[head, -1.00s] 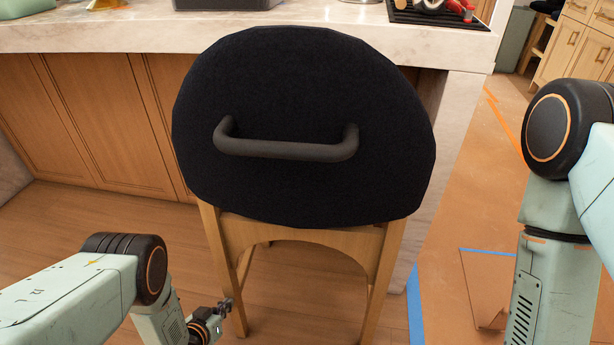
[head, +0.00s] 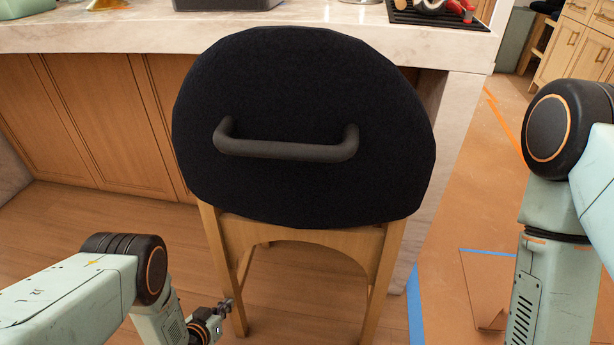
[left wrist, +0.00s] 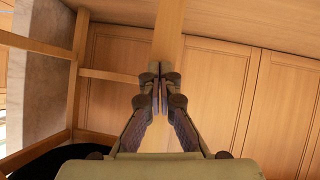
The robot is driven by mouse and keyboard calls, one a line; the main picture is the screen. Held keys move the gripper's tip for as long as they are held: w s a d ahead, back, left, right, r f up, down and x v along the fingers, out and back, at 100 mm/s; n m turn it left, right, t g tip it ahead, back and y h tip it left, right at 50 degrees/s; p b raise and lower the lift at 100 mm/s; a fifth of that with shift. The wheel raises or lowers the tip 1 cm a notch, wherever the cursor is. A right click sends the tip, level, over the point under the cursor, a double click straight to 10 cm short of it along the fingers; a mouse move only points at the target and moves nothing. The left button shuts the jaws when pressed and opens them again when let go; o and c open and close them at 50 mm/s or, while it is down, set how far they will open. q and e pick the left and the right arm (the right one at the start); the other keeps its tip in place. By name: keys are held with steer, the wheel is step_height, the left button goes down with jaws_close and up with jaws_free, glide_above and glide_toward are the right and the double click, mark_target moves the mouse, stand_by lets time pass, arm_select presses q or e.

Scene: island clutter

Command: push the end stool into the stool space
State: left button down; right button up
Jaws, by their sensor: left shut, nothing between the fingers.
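The end stool (head: 300,120) stands in front of the island, with a rounded black back, a dark bar handle and light wooden legs. Its back overlaps the counter edge in the head view. My left gripper (head: 226,308) is low beside the stool's left rear leg. In the left wrist view the shut, empty fingers (left wrist: 159,85) point at a wooden leg (left wrist: 169,35); I cannot tell whether they touch it. My right arm shows at the right edge, but its gripper is out of view. The stool space behind the stool is mostly hidden by its back.
The island's pale stone counter (head: 110,32) runs across the back, with wooden panels (head: 100,120) below. Its stone end panel (head: 455,140) stands just right of the stool. Blue tape (head: 414,310) and brown floor covering lie further right. Wooden floor is clear at left.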

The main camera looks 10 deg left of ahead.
mark_target(230, 295)
arm_select(q)
steer(key=shift+w+r, duration=0.15)
steer(key=shift+w, duration=0.15)
steer(key=shift+w+d+r, duration=0.1)
steer(key=shift+w+d, duration=0.1)
steer(key=shift+w, duration=0.7)
steer(key=shift+w+d+r, duration=0.1)
steer(key=shift+w+d, duration=0.1)
steer(key=shift+w, duration=0.65)
steer(key=w, duration=0.9)
steer(key=shift+w+d, duration=0.4)
stand_by(0.4)
steer(key=shift+s+a+f+p, duration=0.15)
steer(key=shift+s+p, duration=0.35)
steer(key=shift+s, duration=0.45)
steer(key=shift+s+a+f+p, duration=0.15)
steer(key=shift+s+p, duration=0.4)
steer(key=shift+s, duration=0.35)
steer(key=shift+s+a+p, duration=0.15)
steer(key=shift+s+p, duration=0.35)
steer(key=shift+s, duration=0.45)
